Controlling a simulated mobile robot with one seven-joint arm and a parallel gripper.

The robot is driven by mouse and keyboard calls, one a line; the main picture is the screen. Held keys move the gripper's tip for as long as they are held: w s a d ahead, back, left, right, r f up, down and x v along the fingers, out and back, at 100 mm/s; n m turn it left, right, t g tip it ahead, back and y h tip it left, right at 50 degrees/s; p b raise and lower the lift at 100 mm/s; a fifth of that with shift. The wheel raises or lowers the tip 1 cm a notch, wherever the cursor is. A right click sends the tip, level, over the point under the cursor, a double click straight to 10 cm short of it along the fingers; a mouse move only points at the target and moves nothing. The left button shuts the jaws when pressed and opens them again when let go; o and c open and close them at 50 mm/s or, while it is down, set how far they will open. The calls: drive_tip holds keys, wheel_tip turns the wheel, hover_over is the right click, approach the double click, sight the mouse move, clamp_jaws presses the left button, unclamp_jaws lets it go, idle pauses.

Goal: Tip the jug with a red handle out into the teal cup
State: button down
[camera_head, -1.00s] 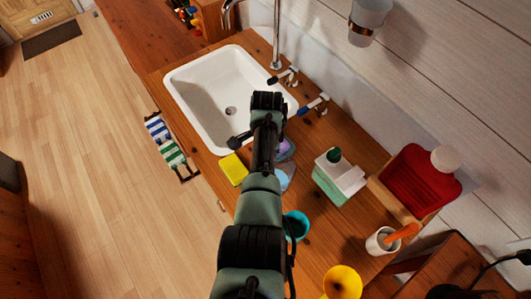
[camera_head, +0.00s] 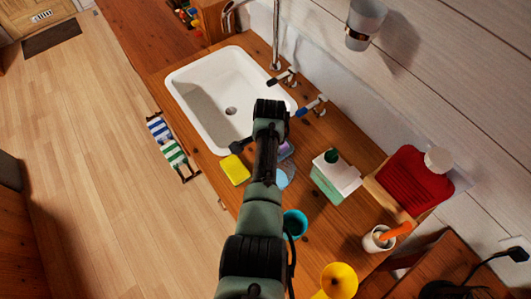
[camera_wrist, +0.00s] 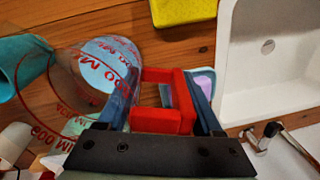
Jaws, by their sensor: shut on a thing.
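The jug is clear, with red markings (camera_wrist: 72,95) and a red handle (camera_wrist: 165,118), in the wrist view. My gripper (camera_wrist: 168,95) is shut on that handle, one blue finger on each side. The jug's clear body extends left from the handle; its exact tilt is hard to tell. The teal cup (camera_wrist: 22,62) is at the left edge of the wrist view, beside or partly behind the jug's rim. In the head view the teal cup (camera_head: 295,223) stands on the wooden counter just right of my arm, which hides most of the jug.
A white sink (camera_head: 225,95) is set in the counter (camera_head: 320,225). A yellow sponge (camera_head: 234,169), a green-and-white box (camera_head: 335,177), a white pot (camera_head: 379,240), a red-faced rack (camera_head: 412,180) and a yellow cup (camera_head: 339,281) stand around. A light-blue round thing (camera_wrist: 112,52) lies below the jug.

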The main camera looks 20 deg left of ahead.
drive_tip(key=shift+s+d+r+t+p, duration=0.1)
drive_tip(key=shift+r+t+p, duration=0.35)
drive_tip(key=shift+p, duration=0.65)
drive_tip(key=shift+s+d+r+y+p, duration=0.25)
drive_tip(key=shift+y+p, duration=0.25)
drive_tip(key=shift+p, duration=0.35)
drive_tip(key=shift+s+d+r+t+y+p, duration=0.4)
drive_tip(key=shift+s+r+t+y+p, duration=0.25)
drive_tip(key=shift+t+p, duration=0.65)
drive_tip(key=shift+d+p, duration=0.1)
drive_tip(key=shift+p, duration=0.2)
drive_tip(key=shift+s+d+r+y, duration=0.1)
drive_tip(key=shift+s+r+y, duration=0.1)
drive_tip(key=shift+y, duration=0.15)
drive_tip(key=shift+s+d+r+t+p, duration=0.15)
drive_tip(key=shift+r+t+p, duration=0.1)
drive_tip(key=shift+p, duration=0.25)
drive_tip(key=shift+s+d+r, duration=0.1)
drive_tip(key=shift+s+r, duration=0.05)
drive_tip(key=shift+r, duration=0.1)
drive_tip(key=shift+d+r+y, duration=0.1)
drive_tip(key=shift+r+y, duration=0.05)
drive_tip(key=shift+y, duration=0.15)
drive_tip(key=shift+s+d+r+t+p, duration=0.1)
drive_tip(key=shift+s+r+t+p, duration=0.15)
drive_tip(key=shift+t+p, duration=0.15)
